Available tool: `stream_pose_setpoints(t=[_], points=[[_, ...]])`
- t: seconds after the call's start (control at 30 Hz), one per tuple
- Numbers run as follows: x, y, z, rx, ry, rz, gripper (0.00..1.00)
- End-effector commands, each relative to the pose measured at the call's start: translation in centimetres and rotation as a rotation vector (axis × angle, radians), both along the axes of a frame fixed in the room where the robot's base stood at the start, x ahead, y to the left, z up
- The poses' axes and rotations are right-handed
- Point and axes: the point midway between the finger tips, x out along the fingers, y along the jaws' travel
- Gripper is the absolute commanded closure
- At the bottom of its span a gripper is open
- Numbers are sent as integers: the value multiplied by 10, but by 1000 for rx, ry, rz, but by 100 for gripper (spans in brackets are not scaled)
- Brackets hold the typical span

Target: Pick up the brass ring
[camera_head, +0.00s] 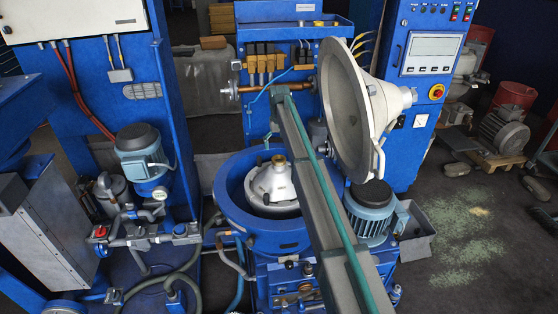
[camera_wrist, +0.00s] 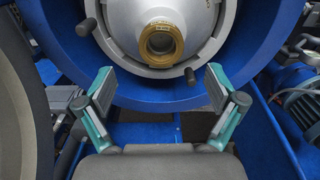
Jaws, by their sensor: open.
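The brass ring (camera_wrist: 162,56) sits around the central opening at the top of the pale metal bowl (camera_wrist: 120,15), near the top middle of the wrist view. In the head view the ring (camera_head: 278,159) is a small gold spot on top of the bowl (camera_head: 272,184), inside the round blue housing (camera_head: 229,208). My gripper (camera_wrist: 158,84) is open and empty, its two green-and-grey fingers spread wide below the ring in the wrist view. The fingers appear apart from the ring and bowl. I cannot make out my gripper in the head view.
A large pale conical cover (camera_head: 345,100) stands tilted open at the right of the housing. A blue motor (camera_head: 370,215) is beside it. Pipes and valves (camera_head: 150,232) fill the left side.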

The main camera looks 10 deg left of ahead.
Motion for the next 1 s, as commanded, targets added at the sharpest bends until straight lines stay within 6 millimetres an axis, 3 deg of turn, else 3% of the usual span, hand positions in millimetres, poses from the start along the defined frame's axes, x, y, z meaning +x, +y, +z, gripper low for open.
stream_pose_setpoints(t=[0.27,0.6,0.83,1.0], points=[[0,0,-18,0,1,0,7],[0,2,-59,0,1,0,7],[1,2,-62,0,-1,0,7],[1,2,-62,0,-1,0,33]])
